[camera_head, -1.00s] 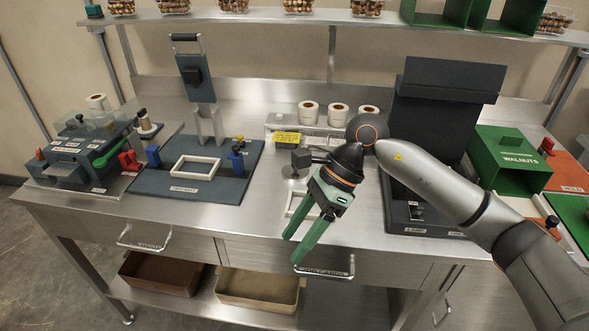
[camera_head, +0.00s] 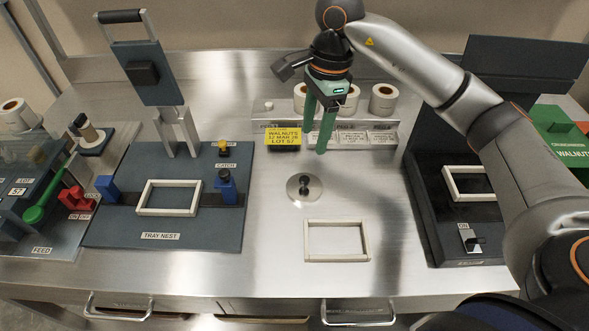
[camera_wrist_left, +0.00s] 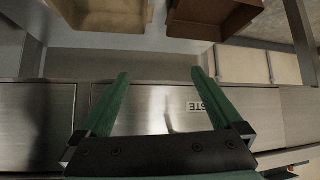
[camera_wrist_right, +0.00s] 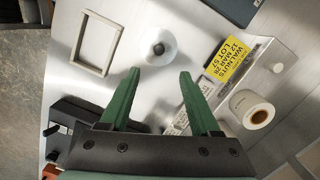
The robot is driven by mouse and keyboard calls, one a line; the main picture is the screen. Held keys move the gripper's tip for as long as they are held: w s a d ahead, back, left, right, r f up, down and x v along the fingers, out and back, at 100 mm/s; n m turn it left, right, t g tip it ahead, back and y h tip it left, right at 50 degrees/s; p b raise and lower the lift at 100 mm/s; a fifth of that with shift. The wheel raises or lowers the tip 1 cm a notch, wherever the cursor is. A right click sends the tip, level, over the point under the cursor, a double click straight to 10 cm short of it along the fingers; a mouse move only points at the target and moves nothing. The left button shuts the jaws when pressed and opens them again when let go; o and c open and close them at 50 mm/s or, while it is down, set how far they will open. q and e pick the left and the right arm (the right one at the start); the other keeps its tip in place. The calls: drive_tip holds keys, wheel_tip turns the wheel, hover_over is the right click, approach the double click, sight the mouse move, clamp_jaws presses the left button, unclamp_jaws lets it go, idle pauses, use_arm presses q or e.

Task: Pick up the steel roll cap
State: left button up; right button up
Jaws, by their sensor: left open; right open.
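The steel roll cap appears to be the round steel disc with a dark knob (camera_head: 304,187) lying on the bench top; it also shows in the right wrist view (camera_wrist_right: 161,48). My right gripper (camera_head: 315,149) is open and empty, its fingers pointing down, behind and above the disc in the head view. In the right wrist view the disc lies beyond the fingertips (camera_wrist_right: 160,73), not between them. My left gripper (camera_wrist_left: 160,73) is open and empty in its wrist view, facing the bench front; it is not in the head view.
A white frame (camera_head: 337,241) lies in front of the disc. A yellow walnuts label block (camera_head: 283,139) and paper rolls (camera_head: 383,98) stand behind it. The tray nest fixture (camera_head: 162,236) is at left, a dark machine (camera_head: 440,215) at right. Bare steel surrounds the disc.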

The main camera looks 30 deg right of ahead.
hover_over(305, 179)
drive_tip(key=d, duration=0.1)
wheel_tip(305, 179, down, 6)
drive_tip(key=shift+s+f+p, duration=0.1)
drive_tip(key=shift+f+p, duration=0.1)
drive_tip(key=shift+p, duration=0.15)
drive_tip(key=f, duration=0.3)
drive_tip(key=a+f+p, duration=0.1)
drive_tip(key=f, duration=0.1)
drive_tip(key=shift+f, duration=0.35)
use_arm(q)
drive_tip(key=shift+s+r, duration=0.3)
drive_tip(key=shift+r, duration=0.55)
use_arm(e)
clamp_jaws()
